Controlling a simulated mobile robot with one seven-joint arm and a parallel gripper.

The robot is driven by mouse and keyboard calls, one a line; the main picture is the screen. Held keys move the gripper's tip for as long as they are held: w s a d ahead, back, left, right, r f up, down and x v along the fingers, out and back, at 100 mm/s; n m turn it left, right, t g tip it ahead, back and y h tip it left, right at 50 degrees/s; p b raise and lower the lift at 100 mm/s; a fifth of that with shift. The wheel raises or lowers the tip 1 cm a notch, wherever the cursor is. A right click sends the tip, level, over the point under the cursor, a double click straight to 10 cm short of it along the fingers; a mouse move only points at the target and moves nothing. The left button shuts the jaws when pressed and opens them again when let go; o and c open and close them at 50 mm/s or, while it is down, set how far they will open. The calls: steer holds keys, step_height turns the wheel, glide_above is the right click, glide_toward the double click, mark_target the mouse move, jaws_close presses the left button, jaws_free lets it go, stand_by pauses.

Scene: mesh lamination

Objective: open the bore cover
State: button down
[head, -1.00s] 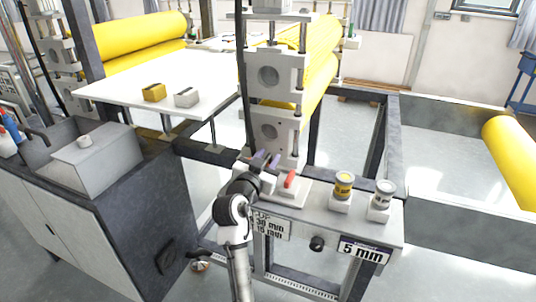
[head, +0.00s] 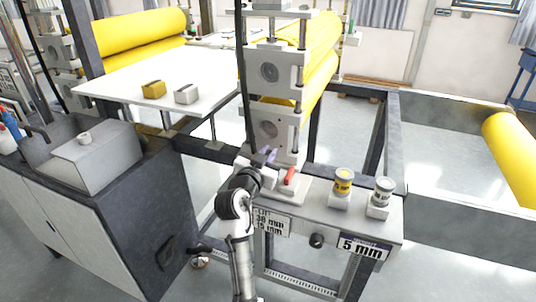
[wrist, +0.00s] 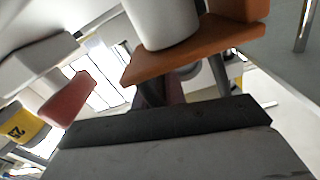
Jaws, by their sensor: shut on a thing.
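The grey lower bearing block (head: 285,125) carries a round dark bore face (head: 268,129) at the front of the roller stand. My gripper (head: 267,154) is just below and in front of that face. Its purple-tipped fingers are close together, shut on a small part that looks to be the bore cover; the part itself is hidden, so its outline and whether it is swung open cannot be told. In the wrist view an orange-brown plate (wrist: 190,52) and a white cylinder (wrist: 160,18) are very near, above a dark bar (wrist: 165,120).
A red lever (head: 290,176) stands on a white base just right of my gripper; it also shows in the wrist view (wrist: 68,98). Yellow rollers (head: 320,75) lie behind.

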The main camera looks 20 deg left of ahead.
steer(key=shift+a+r, duration=0.1)
steer(key=shift+a+r+n+p, duration=0.5)
steer(key=shift+a+r+n, duration=0.2)
steer(key=shift+n, duration=0.3)
steer(key=a+n, duration=0.2)
steer(key=a+r+n+p, duration=0.1)
steer(key=n, duration=0.1)
steer(key=a+r+n+p, duration=0.1)
steer(key=a+n, duration=0.1)
steer(key=shift+w+a, duration=0.1)
steer(key=shift+a, duration=0.25)
steer(key=a+n, duration=0.2)
steer(key=n, duration=0.1)
steer(key=a+f+n+p, duration=0.1)
steer(key=a+n, duration=0.1)
steer(key=a, duration=0.1)
steer(key=shift+w+n, duration=0.1)
steer(key=shift+n, duration=0.3)
steer(key=shift+a+f+n+p, duration=0.25)
steer(key=shift+a+f+n, duration=0.35)
steer(key=shift+a+n, duration=0.35)
steer(key=shift+a+f+n+p, duration=0.25)
steer(key=shift+a+f+n, duration=0.4)
steer(key=shift+n, duration=0.5)
steer(key=shift+a, duration=0.1)
